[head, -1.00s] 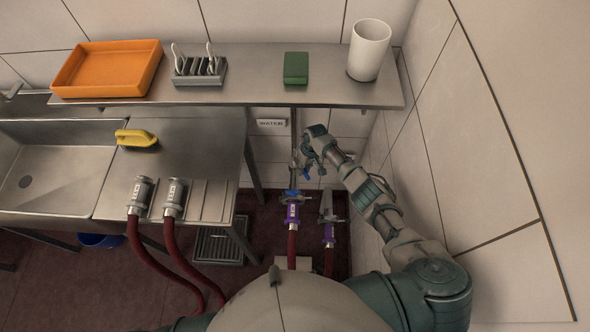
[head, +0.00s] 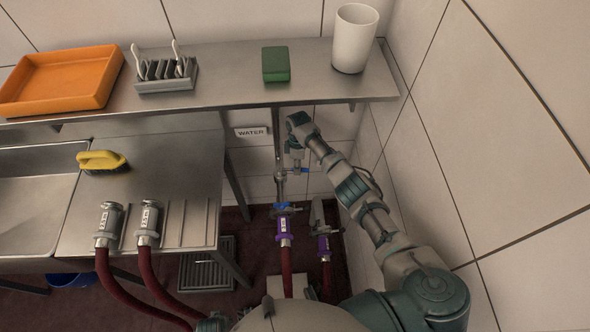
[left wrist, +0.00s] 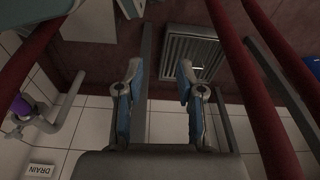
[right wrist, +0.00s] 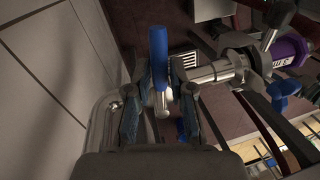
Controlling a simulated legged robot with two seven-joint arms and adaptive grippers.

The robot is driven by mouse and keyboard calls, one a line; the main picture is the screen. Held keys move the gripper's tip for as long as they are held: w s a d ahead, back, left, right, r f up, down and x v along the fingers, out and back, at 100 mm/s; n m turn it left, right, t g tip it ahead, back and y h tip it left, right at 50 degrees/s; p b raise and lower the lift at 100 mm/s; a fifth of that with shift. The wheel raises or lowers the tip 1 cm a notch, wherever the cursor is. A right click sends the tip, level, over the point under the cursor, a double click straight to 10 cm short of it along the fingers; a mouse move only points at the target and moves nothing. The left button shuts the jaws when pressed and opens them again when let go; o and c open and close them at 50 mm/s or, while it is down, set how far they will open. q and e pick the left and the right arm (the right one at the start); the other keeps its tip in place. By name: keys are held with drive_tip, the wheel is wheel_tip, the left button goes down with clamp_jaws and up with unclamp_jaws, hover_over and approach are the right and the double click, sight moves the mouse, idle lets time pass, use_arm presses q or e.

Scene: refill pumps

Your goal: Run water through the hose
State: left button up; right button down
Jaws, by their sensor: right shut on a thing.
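My right gripper (right wrist: 160,88) is shut on a blue valve lever (right wrist: 158,55) in the right wrist view. In the head view this gripper (head: 297,160) points down at the water pipe, below the "WATER" sign (head: 251,132). A dark red hose (head: 286,262) with a purple collar (head: 284,226) joins the pipe below, by another blue lever (head: 284,208). Two red hoses with metal couplings (head: 107,224) (head: 149,221) lie at the counter edge. My left gripper (left wrist: 160,76) is open and empty above the floor.
A shelf (head: 225,82) above holds an orange tray (head: 62,80), a rack (head: 166,77), a green block (head: 276,64) and a white cup (head: 354,39). A yellow brush (head: 101,161) lies by the sink. A floor grate (head: 207,266) and a "DRAIN" sign (left wrist: 41,170) show. The tiled wall is close on the right.

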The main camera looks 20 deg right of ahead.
use_arm(q)
drive_tip(key=shift+w+d+r, duration=0.3)
drive_tip(key=shift+w+r, duration=0.35)
drive_tip(key=shift+r, duration=0.2)
use_arm(e)
drive_tip(key=shift+w+d+n, duration=0.25)
drive_tip(key=shift+w+n, duration=0.25)
drive_tip(key=shift+n, duration=0.3)
drive_tip(key=shift+r, duration=0.1)
drive_tip(key=c, duration=1.2)
unclamp_jaws()
drive_tip(key=shift+w, duration=0.1)
use_arm(q)
drive_tip(key=shift+w, duration=0.1)
use_arm(e)
drive_tip(key=shift+o, duration=0.9)
wheel_tip(320, 180, up, 11)
drive_tip(key=w, duration=0.2)
drive_tip(key=shift+w+d+r, duration=0.2)
drive_tip(key=shift+d, duration=0.05)
